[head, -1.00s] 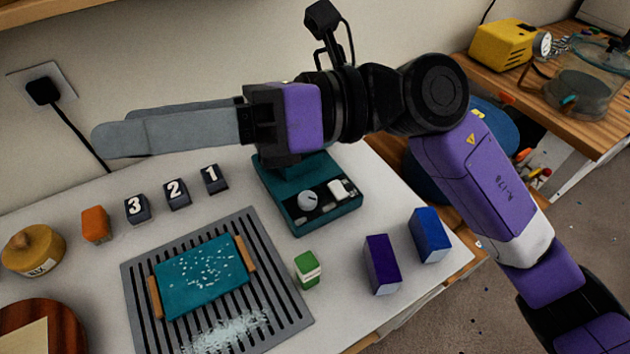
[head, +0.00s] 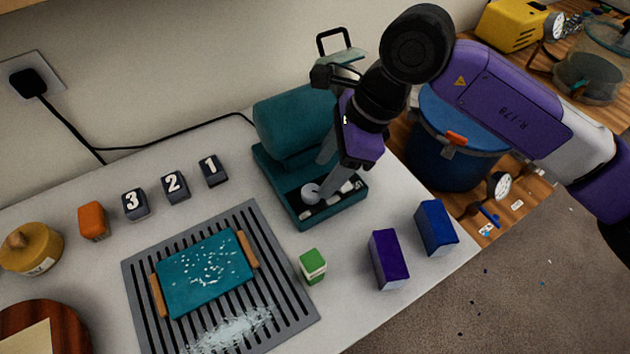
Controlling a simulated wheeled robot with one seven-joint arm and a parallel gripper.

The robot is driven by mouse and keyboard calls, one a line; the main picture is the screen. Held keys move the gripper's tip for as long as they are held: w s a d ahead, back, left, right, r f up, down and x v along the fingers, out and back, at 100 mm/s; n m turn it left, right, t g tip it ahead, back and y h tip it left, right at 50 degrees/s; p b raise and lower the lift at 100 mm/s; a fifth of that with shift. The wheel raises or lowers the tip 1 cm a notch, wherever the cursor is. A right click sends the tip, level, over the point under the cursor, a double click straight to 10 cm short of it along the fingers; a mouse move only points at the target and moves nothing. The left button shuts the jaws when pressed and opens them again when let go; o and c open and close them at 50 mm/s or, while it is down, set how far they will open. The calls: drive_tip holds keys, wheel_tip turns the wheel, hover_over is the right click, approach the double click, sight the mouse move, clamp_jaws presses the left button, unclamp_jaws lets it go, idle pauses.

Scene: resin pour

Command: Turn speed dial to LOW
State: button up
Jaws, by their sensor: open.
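The teal machine (head: 285,125) stands at the back right of the table, with a dark control panel on its low front part. The round white speed dial (head: 310,193) sits on that panel, towards its left. A white switch beside it is partly hidden by my gripper. My gripper (head: 330,177) points down over the panel, its grey fingers apart, one on the left near the dial and one on the right. I cannot tell whether a finger touches the dial. The dial's marks are too small to read.
A slotted grey rack (head: 290,297) holds a teal tray (head: 205,275) in front. A green block (head: 312,265), a purple box (head: 388,258) and a blue box (head: 436,228) stand right of it. Numbered dark blocks (head: 174,187) stand left of the machine. A blue bin (head: 450,140) is beyond the table.

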sight(312, 190)
drive_tip(key=shift+p+x, duration=0.35)
drive_tip(key=shift+x, duration=2.45)
clamp_jaws()
